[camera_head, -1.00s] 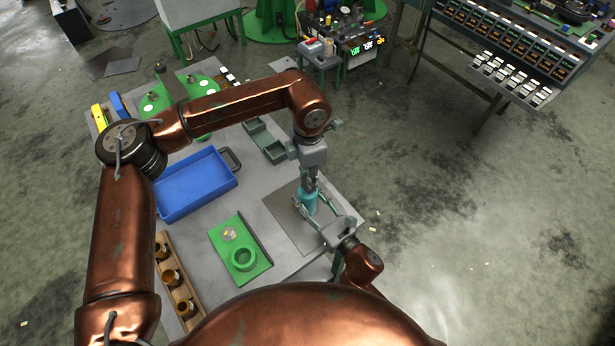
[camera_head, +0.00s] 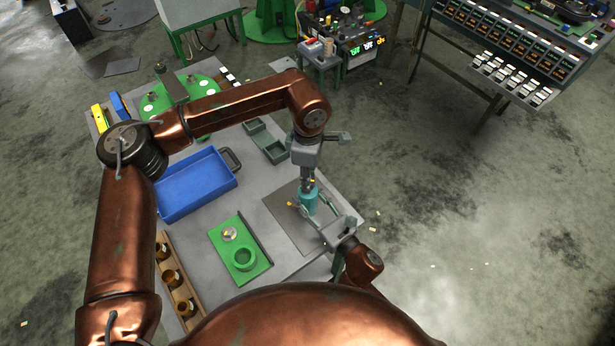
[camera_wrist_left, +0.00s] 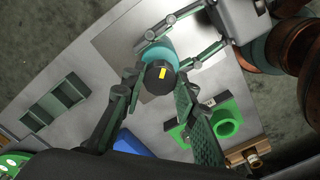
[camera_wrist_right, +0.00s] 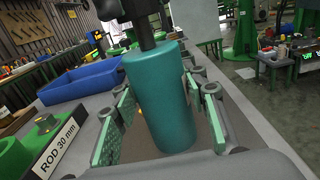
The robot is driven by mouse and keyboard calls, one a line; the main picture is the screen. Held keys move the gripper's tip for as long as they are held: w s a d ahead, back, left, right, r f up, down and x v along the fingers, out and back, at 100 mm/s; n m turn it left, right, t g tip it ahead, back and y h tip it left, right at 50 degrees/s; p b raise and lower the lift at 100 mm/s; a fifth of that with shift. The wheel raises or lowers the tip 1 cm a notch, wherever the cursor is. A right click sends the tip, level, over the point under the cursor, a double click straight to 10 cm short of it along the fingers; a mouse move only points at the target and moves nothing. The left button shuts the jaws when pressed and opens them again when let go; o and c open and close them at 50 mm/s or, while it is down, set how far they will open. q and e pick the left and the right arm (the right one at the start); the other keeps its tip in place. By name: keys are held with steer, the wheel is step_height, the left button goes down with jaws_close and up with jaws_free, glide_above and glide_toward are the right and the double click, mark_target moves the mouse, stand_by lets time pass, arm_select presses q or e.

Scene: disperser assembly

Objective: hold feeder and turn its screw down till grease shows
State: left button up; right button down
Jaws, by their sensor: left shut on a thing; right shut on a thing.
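The feeder (camera_head: 308,203) is a teal cylinder standing upright over a grey mat. My right gripper (camera_head: 309,211) is shut around its body. In the right wrist view, its fingers flank the teal body (camera_wrist_right: 160,100). My left gripper (camera_head: 308,184) comes from above and is shut on the dark screw at the feeder's top. In the left wrist view, the black screw head (camera_wrist_left: 158,84) with a yellow mark sits between its fingertips. A small yellow spot (camera_head: 291,203) shows beside the feeder, also in the right wrist view (camera_wrist_right: 140,112); I cannot tell whether it is grease.
A blue tray (camera_head: 165,209) lies left on the table. A green fixture (camera_head: 222,262) with a ring is in front of it, near a wooden rack (camera_head: 187,296) of brown cups. A grey-green open holder (camera_head: 264,143) lies behind the feeder.

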arm_select(q)
steer(key=shift+d, duration=0.1)
steer(key=o, duration=1.2)
steer(key=shift+c, duration=0.2)
step_height(320, 180, up, 12)
